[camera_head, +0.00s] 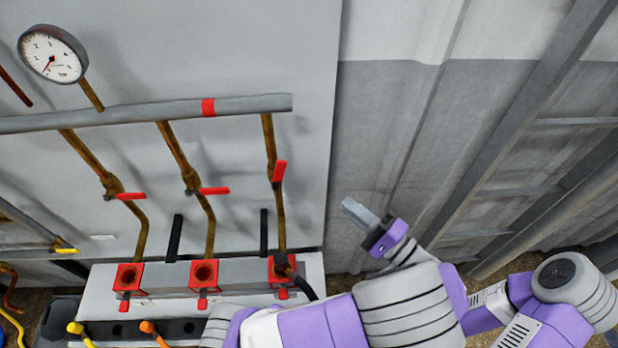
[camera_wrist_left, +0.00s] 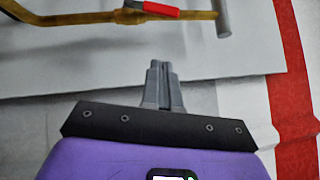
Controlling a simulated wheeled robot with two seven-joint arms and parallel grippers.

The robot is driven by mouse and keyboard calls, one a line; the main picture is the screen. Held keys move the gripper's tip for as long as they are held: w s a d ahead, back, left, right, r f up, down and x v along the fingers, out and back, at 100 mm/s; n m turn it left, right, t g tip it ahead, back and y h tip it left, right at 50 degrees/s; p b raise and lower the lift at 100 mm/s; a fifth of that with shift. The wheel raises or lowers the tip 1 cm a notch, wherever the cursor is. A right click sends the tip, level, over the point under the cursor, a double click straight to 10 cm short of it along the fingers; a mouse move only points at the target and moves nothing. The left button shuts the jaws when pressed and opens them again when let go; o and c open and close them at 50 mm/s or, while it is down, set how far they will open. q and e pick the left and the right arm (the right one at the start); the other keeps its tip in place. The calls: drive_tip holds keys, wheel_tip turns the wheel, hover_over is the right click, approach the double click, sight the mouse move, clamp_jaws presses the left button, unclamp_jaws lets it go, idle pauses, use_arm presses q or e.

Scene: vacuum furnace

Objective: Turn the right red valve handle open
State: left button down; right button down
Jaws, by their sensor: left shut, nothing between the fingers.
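The right red valve handle (camera_head: 279,171) sits on the rightmost brown pipe, pointing steeply along the pipe. It also shows at the top of the left wrist view (camera_wrist_left: 155,8). The middle red handle (camera_head: 213,191) and left red handle (camera_head: 130,196) lie roughly crosswise to their pipes. My left gripper (camera_head: 352,206) is to the right of and below the right handle, apart from it. In the wrist view its fingers (camera_wrist_left: 161,65) are together and empty, with a gap to the handle. My right gripper is not in view.
A grey horizontal pipe (camera_head: 235,106) with a gauge (camera_head: 52,54) runs above the valves. Red square fittings (camera_head: 204,275) stand on a pale ledge below. Grey corrugated wall (camera_head: 400,120) and a slanted frame (camera_head: 520,120) lie to the right. My arm crosses the lower right.

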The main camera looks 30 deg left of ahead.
use_arm(q)
approach(278, 176)
drive_tip(key=shift+w+a+r, duration=1.1)
drive_tip(key=shift+w+a, duration=0.6)
drive_tip(key=shift+a, duration=0.8)
